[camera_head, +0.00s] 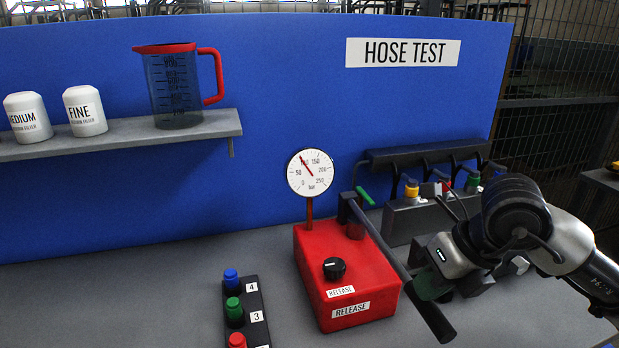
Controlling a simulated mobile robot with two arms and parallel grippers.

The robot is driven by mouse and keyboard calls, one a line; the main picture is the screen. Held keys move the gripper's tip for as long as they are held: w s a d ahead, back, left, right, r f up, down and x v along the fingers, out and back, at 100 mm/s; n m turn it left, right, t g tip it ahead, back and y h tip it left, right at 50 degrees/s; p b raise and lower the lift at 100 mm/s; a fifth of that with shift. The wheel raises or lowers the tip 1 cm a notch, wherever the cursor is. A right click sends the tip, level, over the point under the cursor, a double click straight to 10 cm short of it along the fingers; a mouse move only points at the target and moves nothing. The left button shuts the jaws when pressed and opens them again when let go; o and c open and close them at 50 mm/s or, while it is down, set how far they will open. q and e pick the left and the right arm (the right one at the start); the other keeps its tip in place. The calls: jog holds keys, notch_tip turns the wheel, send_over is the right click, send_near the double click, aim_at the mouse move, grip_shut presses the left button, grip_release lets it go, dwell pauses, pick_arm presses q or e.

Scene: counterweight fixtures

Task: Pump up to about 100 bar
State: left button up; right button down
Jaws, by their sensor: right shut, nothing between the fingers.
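The red hand pump (345,275) stands on the grey bench. Its round gauge (313,172) reads in bar, and the red needle points up-left at about the 100 mark. The black pump lever (390,255) slopes down toward the front right and ends in a thicker grip. A black release knob (334,268) sits on top of the pump above two RELEASE labels. My right gripper (428,288) comes in from the right and is shut beside the lever's lower part; I cannot tell whether it touches it. My left gripper is out of view.
A block with several coloured hose fittings (410,215) stands behind my right arm. A numbered strip with coloured plugs (235,312) lies at the front. A shelf (120,135) holds a jug (175,85) and white filters (84,110). The bench at left is clear.

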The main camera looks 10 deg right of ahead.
jog(key=shift+w+r+p, duration=0.1)
jog(key=shift+r+p, duration=0.3)
jog(key=shift+p, duration=0.2)
notch_tip(320, 180, up, 10)
jog(key=p, duration=0.7)
jog(key=shift+f, duration=0.2)
